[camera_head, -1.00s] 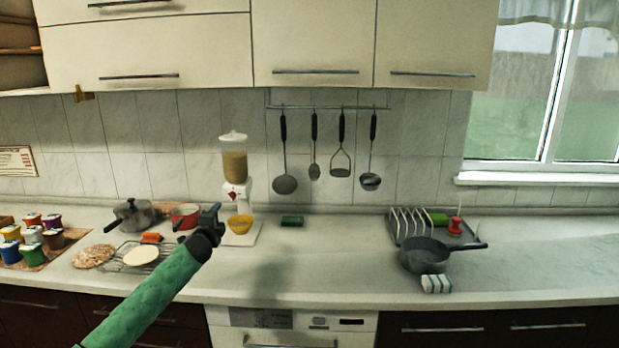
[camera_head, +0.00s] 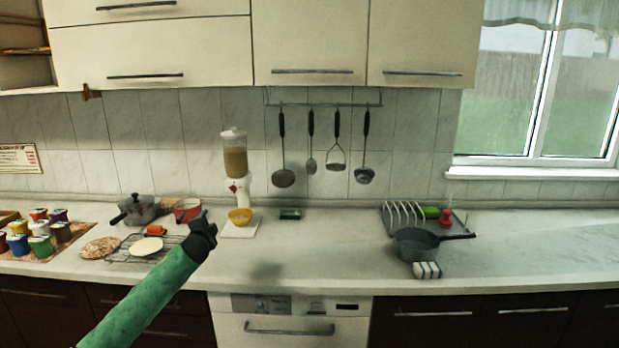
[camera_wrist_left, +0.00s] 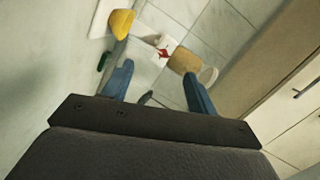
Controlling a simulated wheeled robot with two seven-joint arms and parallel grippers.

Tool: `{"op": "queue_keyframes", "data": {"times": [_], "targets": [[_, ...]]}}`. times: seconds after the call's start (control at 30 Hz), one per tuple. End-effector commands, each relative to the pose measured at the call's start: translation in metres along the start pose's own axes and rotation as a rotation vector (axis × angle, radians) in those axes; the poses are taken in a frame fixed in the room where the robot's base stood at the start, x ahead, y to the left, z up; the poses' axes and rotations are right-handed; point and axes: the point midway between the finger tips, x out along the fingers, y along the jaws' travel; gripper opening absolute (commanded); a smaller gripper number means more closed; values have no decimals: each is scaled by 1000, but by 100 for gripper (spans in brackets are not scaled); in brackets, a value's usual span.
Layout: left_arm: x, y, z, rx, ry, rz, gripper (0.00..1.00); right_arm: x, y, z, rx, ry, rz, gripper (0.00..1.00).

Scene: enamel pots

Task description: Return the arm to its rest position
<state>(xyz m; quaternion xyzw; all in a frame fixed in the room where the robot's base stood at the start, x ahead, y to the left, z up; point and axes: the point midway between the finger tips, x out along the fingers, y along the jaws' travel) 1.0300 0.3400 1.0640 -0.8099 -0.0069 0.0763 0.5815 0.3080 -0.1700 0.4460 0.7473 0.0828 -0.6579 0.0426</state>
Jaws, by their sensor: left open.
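My left arm is green and reaches in from the lower left in the head view. Its left gripper (camera_head: 204,218) is dark and held above the counter, in front of the red pot (camera_head: 186,208) and left of the yellow bowl (camera_head: 240,216). In the left wrist view the two blue fingers of the left gripper (camera_wrist_left: 160,88) stand apart with nothing held between them. The yellow bowl (camera_wrist_left: 121,22) shows beyond the fingers there, beside the dispenser (camera_wrist_left: 186,62). My right gripper shows in neither view.
A grey lidded pot (camera_head: 138,210), a wire rack (camera_head: 125,250) and several coloured jars (camera_head: 40,245) fill the left of the counter. A dark pan (camera_head: 415,242) and a dish rack (camera_head: 386,220) stand at right. The middle counter (camera_head: 330,250) is mostly clear.

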Motion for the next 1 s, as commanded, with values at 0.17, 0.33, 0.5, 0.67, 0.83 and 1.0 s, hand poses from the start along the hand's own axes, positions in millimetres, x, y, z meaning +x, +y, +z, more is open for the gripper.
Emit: {"op": "queue_keyframes", "data": {"times": [0.17,0.33,0.5,0.67,0.83,1.0], "targets": [[-10,-16,-1,-174,-72,25,58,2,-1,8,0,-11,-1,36],[-28,8,-6,-358,-137,89,58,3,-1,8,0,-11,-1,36],[-47,54,-4,-464,-189,160,58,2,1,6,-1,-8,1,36],[-71,112,2,-552,-246,241,58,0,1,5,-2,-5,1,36],[-108,191,12,-642,-319,345,58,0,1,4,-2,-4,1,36],[-153,270,25,-710,-392,447,58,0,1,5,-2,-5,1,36]]}}
